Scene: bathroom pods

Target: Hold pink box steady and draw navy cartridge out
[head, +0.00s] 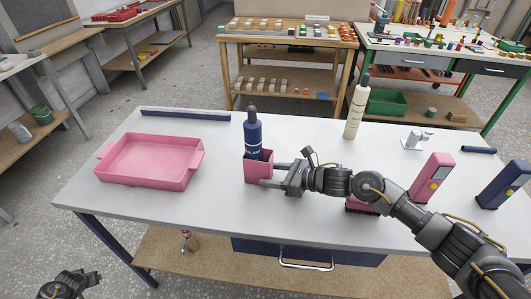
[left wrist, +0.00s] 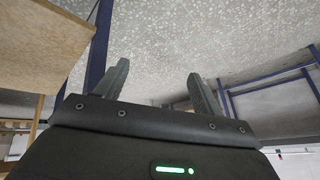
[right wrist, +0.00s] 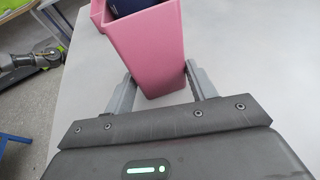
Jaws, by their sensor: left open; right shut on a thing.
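The pink box (head: 258,171) stands upright on the white table near its middle. The navy cartridge (head: 253,135), a dark blue bottle shape with a dark top, stands in the box with its upper part above the rim. My right gripper (head: 262,175) is shut on the pink box from the right side. In the right wrist view its fingers (right wrist: 160,85) lie on either side of the pink box (right wrist: 148,50), and a bit of the navy cartridge (right wrist: 135,6) shows inside. My left gripper (left wrist: 155,85) is open and empty, low at the left, off the table. The cartridge's lower part is hidden.
A pink tray (head: 150,162) lies to the left on the white table (head: 225,210). A cream bottle (head: 356,108) stands behind. A pink device (head: 432,177), a navy device (head: 503,185) and a silver fixture (head: 415,138) are at the right. Table between tray and box is clear.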

